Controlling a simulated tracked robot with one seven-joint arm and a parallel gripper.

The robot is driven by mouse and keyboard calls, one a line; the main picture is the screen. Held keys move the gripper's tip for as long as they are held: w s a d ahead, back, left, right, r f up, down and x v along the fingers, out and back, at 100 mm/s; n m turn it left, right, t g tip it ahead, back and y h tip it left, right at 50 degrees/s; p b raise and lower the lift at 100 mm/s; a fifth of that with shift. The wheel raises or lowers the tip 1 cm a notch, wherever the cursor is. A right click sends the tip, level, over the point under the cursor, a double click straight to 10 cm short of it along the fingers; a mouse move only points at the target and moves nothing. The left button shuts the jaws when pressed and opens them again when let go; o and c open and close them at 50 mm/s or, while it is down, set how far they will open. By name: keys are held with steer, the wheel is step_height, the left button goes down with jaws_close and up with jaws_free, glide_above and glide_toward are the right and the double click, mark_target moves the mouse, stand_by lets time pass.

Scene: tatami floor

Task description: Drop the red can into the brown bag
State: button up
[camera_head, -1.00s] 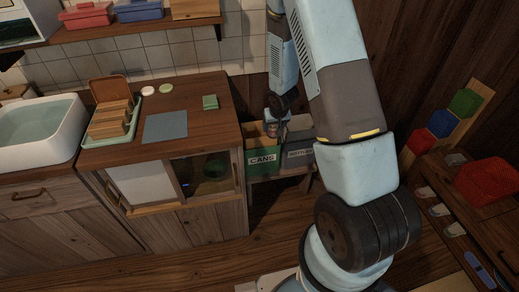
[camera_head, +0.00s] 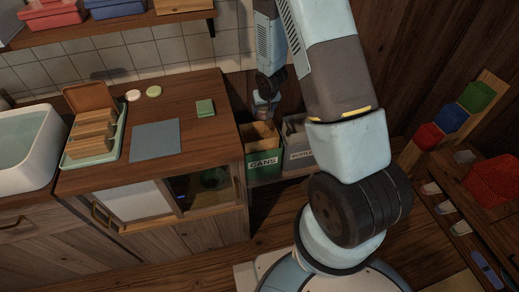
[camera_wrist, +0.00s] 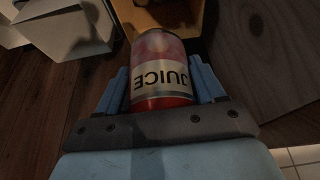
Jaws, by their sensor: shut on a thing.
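The red can (camera_wrist: 158,72), with a pale band reading "JUICE", is held between the blue fingers of my gripper (camera_wrist: 160,90) in the wrist view. In the head view my gripper (camera_head: 264,106) is above the bins beside the counter; the can is too small there to make out clearly. A brown bag-like opening (camera_head: 259,136) shows in the green bin marked "CANS" (camera_head: 264,161), just below my gripper. In the wrist view a yellow-brown surface (camera_wrist: 178,14), likely that bag, lies just beyond the can, which partly covers it.
A grey bin (camera_head: 299,155) stands right of the green one. The wooden counter (camera_head: 208,150) is close on the left, with a rack tray (camera_head: 92,150) and a blue-grey mat (camera_head: 155,139). A shelf unit (camera_head: 470,215) with coloured boxes stands at the right.

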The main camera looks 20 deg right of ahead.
steer(key=shift+d, duration=0.35)
steer(key=shift+w+f, duration=0.15)
steer(key=x, duration=1.1)
steer(key=shift+f, duration=0.15)
steer(key=shift+d, duration=0.1)
steer(key=o, duration=1.1)
steer(key=shift+s, duration=0.2)
